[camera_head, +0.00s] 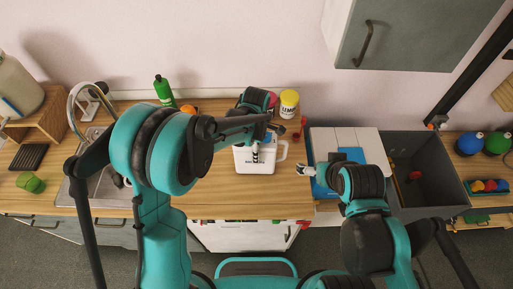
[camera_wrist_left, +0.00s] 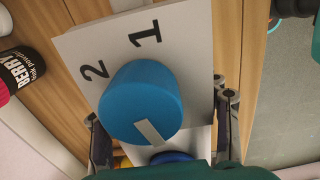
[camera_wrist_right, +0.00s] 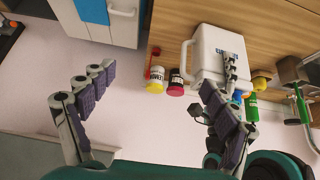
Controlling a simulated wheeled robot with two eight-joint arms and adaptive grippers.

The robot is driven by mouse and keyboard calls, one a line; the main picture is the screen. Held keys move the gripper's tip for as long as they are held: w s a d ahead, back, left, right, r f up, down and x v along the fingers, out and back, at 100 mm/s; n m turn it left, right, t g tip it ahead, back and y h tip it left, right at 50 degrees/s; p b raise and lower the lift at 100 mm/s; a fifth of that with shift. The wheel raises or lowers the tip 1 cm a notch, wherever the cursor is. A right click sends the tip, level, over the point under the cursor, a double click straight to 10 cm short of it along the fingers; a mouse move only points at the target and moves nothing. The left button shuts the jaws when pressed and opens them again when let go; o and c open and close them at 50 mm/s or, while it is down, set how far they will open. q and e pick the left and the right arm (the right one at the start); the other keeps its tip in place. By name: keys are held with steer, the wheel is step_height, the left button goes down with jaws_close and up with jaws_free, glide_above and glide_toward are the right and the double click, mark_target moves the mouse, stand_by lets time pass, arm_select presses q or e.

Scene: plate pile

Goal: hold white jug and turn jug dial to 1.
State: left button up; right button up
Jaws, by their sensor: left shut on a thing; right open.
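The white jug (camera_head: 254,165) stands upright on the wooden counter, its handle to the right; it also shows in the right wrist view (camera_wrist_right: 208,47). My left gripper (camera_head: 262,140) reaches over it and is shut on its body. In the left wrist view, its fingers (camera_wrist_left: 165,128) lie on either side of the white panel (camera_wrist_left: 190,50). A blue dial (camera_wrist_left: 140,98) sits on that panel, with printed 1 and 2 above it. Its pale pointer mark is at the lower side, away from both numbers. My right gripper (camera_head: 306,170) is open and empty, right of the jug (camera_wrist_right: 155,85).
A yellow-and-white jar (camera_head: 288,103) and a red item (camera_head: 302,124) stand behind the jug. A green bottle (camera_head: 164,91) is at the back left.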

steer(key=shift+f, duration=0.2)
stand_by(0.4)
steer(key=c, duration=0.8)
steer(key=shift+w+a+f+n+g+y, duration=0.1)
steer(key=shift+w+a+n+g+y, duration=0.2)
steer(key=shift+w, duration=0.1)
steer(key=shift+c, duration=0.4)
steer(key=n+g+y, duration=0.3)
steer(key=n+y, duration=0.9)
steer(key=n, duration=0.2)
glide_toward(271, 137)
steer(key=shift+n, duration=0.3)
steer(key=x, duration=0.9)
steer(key=shift+w+d+f, duration=0.15)
steer(key=shift+w+f, duration=0.05)
steer(key=shift+f, duration=0.1)
jaws_close()
